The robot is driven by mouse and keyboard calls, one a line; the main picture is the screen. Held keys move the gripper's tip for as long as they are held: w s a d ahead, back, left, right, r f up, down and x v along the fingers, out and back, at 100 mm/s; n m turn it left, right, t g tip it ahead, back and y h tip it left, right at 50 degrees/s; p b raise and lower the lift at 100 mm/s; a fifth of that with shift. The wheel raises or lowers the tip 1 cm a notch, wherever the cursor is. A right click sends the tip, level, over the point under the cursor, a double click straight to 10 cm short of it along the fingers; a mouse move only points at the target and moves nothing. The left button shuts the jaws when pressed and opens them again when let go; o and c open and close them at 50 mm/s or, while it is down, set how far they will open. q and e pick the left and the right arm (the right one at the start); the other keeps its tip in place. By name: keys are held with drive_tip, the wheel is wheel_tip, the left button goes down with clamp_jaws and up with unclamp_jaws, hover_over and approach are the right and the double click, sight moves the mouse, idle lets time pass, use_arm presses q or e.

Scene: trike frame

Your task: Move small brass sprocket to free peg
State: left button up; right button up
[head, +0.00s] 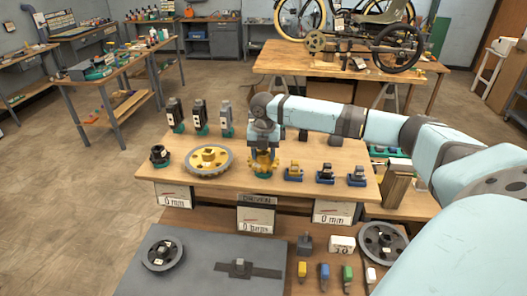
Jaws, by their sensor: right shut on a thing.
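The small brass sprocket (264,164) is at the middle of the wooden bench top (330,158), right of the large brass sprocket (209,160). My right gripper (263,148) comes down on it from above and is shut on it. A green base shows just under the sprocket; I cannot tell whether the two touch. The gripper hides the sprocket's upper middle. I cannot make out which peg is free. My left gripper is not in view.
A small black sprocket (160,155) stands at the left. Several dark upright units (199,117) stand behind the large sprocket. Several small blue-based parts (326,174) stand to the right. A grey mat (200,275) with a dark wheel (162,254) lies in front.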

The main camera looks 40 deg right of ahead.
drive_tip(key=shift+f, duration=0.35)
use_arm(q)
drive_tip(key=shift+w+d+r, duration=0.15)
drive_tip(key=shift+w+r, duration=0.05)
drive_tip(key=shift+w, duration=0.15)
use_arm(e)
drive_tip(key=shift+f, duration=0.1)
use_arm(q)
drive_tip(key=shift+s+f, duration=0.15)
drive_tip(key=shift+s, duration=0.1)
use_arm(e)
drive_tip(key=shift+f, duration=0.3)
drive_tip(key=shift+f, duration=0.1)
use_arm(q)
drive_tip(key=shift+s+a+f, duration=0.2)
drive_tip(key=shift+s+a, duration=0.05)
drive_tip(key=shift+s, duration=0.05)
use_arm(e)
drive_tip(key=o, duration=1.1)
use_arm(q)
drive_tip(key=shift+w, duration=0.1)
